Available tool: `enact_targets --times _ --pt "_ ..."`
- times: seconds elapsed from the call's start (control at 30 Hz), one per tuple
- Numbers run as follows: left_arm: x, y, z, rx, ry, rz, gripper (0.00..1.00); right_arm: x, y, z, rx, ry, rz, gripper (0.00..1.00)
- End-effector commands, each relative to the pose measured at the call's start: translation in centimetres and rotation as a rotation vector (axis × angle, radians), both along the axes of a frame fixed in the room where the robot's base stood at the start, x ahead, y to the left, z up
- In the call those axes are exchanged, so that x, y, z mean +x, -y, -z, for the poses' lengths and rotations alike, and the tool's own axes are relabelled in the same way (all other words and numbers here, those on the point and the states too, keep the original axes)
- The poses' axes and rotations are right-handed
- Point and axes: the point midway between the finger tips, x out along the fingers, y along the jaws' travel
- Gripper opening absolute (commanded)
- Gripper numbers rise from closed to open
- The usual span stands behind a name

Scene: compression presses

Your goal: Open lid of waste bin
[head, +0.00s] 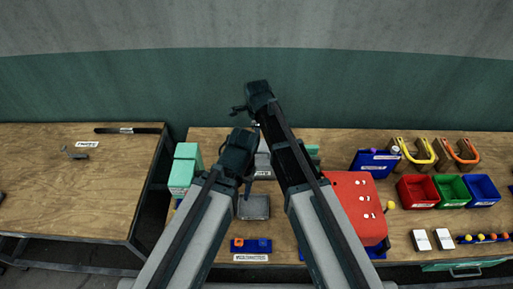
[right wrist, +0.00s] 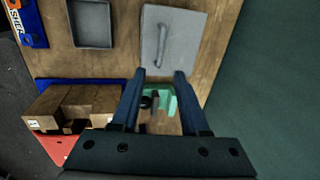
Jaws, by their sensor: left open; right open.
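A flat grey square lid with a bar handle (right wrist: 172,42) lies on the wooden table in the right wrist view. It is probably the bin lid, though no bin label is readable there; in the head view my arms mostly cover that spot. My right gripper (right wrist: 162,74) is open, with its fingertips apart in the picture near the lid's lower edge. Nothing is between the fingers; a teal object (right wrist: 168,102) shows beyond them. In the head view my left gripper (head: 240,152) is over the middle of the table, partly in front of the grey thing. It is open and empty.
A grey tray (head: 253,207) lies in front. Teal boxes (head: 185,165) stand at left. A red sloped panel (head: 357,202) is right of my arms, with red, green and blue bins (head: 482,190) further right. A separate wooden table (head: 60,205) is at left, mostly clear.

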Motion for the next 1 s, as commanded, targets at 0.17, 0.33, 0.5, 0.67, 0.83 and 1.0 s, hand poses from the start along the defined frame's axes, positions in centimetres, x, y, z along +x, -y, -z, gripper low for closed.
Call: enact_targets --times 0.17,0.33,0.5,0.67,0.83,1.0 --pt "0.0 0.0 0.0 0.000 0.000 0.000 0.50 0.3 -0.4 0.0 0.006 0.003 0.030 0.45" --pt "0.0 0.0 0.3 0.000 0.000 0.000 0.50 0.3 -0.4 0.3 0.006 0.003 0.029 0.45" --pt "0.0 0.0 1.5 0.000 0.001 -0.001 0.50 0.5 -0.4 1.4 0.007 0.002 0.029 0.45" --pt "0.0 0.0 3.3 0.000 0.001 -0.002 0.50 0.8 -0.4 3.3 0.007 0.002 0.028 0.45" --pt "0.0 0.0 5.7 0.000 0.002 -0.005 0.50 1.3 -0.4 5.7 0.007 0.002 0.028 0.45" --pt "0.1 0.0 8.1 -0.001 0.003 -0.004 0.50 1.8 -0.4 8.1 0.007 0.002 0.028 0.45"
